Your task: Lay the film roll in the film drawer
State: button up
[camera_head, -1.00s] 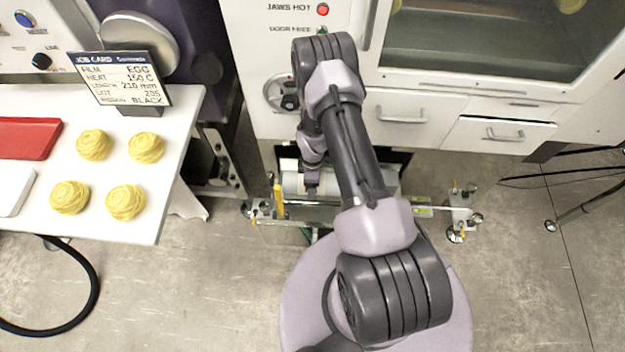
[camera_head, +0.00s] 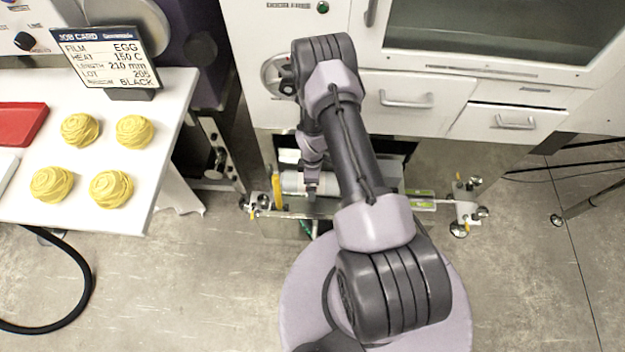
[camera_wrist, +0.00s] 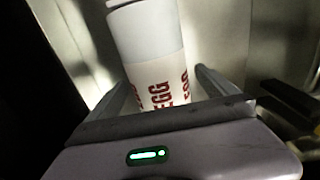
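The film roll (camera_wrist: 158,80) is a white cylinder with red EGG lettering and a pale grey-blue band. In the wrist view it runs between the two fingers of my gripper (camera_wrist: 165,90), which sit along its sides. My gripper seems shut on it. In the head view the white roll (camera_head: 292,184) shows to the left of my gripper (camera_head: 312,186), low in front of the machine and partly hidden by my arm. Around it is what looks like the open film drawer (camera_head: 420,206), with a front rail. Whether the roll touches the drawer floor cannot be told.
The white machine (camera_head: 460,85) has closed drawers with handles above. Knobs or wheels (camera_head: 468,210) stand at the rail's right end, and a yellow part (camera_head: 277,188) at its left. A white table (camera_head: 150,205) with several yellow nests and a job card (camera_head: 105,58) is left.

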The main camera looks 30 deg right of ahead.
notch_tip(320, 180, up, 17)
jog(key=p, duration=0.7)
jog(key=shift+r, duration=0.2)
